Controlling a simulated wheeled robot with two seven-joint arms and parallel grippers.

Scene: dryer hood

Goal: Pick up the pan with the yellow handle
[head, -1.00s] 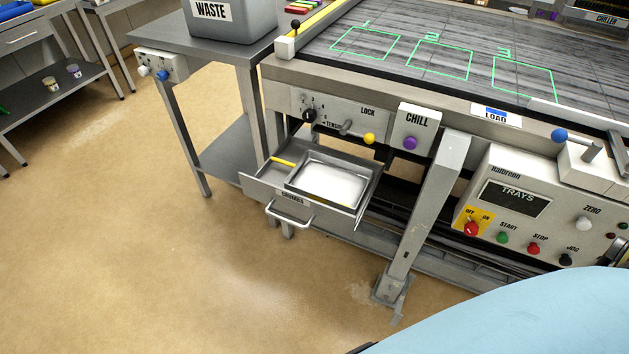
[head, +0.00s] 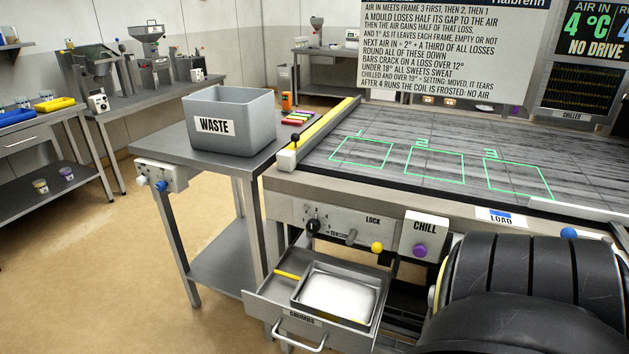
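The pan (head: 338,294) is a shallow grey metal tray with a pale, whitish inside. It sits in the open drawer marked CRUMBS (head: 262,310), below the belt table. Neither of my grippers is in view. A black, ribbed arm part of mine fills the lower right and is apart from the pan in the picture.
The drawer's handle (head: 299,338) juts out in front. A grey WASTE bin (head: 228,122) stands on the side table (head: 165,148). Above the drawer are the LOCK panel (head: 340,228) and CHILL box (head: 424,237). Floor is clear at the left.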

